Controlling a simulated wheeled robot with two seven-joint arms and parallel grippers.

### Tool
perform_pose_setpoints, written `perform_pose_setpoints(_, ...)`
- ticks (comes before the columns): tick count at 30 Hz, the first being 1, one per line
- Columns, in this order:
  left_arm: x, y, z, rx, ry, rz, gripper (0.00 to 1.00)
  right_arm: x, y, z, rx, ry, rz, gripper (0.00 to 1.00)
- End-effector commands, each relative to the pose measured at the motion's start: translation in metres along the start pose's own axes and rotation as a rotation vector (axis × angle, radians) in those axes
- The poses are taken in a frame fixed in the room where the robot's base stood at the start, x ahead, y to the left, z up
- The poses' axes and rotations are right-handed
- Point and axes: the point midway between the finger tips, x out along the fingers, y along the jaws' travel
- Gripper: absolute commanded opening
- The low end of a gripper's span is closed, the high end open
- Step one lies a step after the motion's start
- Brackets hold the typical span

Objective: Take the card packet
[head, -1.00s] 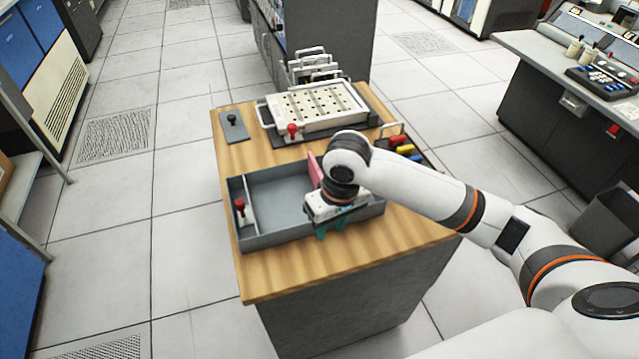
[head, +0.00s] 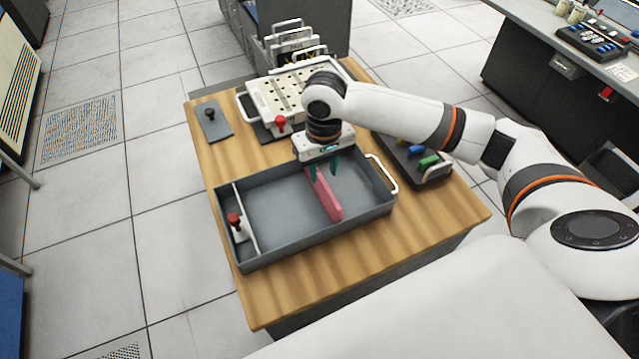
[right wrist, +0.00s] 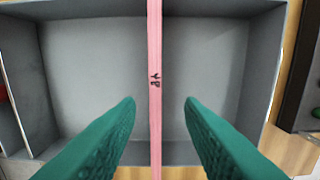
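The card packet (head: 327,194) is a thin pink slab standing on edge in the grey tray (head: 290,240). In the right wrist view the packet (right wrist: 155,60) runs upright through the middle, with a dark mark on its top edge. My right gripper (head: 324,172) is over the far end of the packet. Its two green fingers (right wrist: 160,103) are open, one on each side of the packet with a gap on both sides. The far end of the packet is partly hidden by the gripper in the head view. My left gripper is not in view.
A red-knobbed slider (head: 236,227) stands at the tray's left end. A cream perforated block (head: 290,98) is behind the tray. A dark holder with coloured pieces (head: 427,163) is to the right. Bare wood lies in front of the tray.

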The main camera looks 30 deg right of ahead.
Motion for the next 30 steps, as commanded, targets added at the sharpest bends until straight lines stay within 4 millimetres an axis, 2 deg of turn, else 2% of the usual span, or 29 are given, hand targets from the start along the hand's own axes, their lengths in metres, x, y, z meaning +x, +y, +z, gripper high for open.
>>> perform_pose_setpoints(3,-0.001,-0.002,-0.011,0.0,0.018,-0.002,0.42,0.018,0.0,0.0,-0.001,0.002,0.001,0.35)
perform_pose_setpoints(6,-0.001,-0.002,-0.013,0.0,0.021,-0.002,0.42,0.027,0.001,0.0,-0.002,0.001,0.001,0.35)
perform_pose_setpoints(11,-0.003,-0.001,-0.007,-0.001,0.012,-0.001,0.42,0.039,0.002,0.0,-0.002,0.002,0.001,0.35)
perform_pose_setpoints(15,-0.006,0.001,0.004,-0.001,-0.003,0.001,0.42,0.061,0.004,0.001,-0.001,0.003,-0.001,0.35)
perform_pose_setpoints(19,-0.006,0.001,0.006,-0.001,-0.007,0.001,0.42,0.077,0.004,0.001,-0.002,0.0,0.0,0.35)
perform_pose_setpoints(28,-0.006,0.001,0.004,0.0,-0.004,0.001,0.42,0.082,0.004,0.001,-0.003,-0.001,0.001,0.35)
perform_pose_setpoints(30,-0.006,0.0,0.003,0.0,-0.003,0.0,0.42,0.081,0.004,0.001,-0.003,-0.001,0.001,0.23)
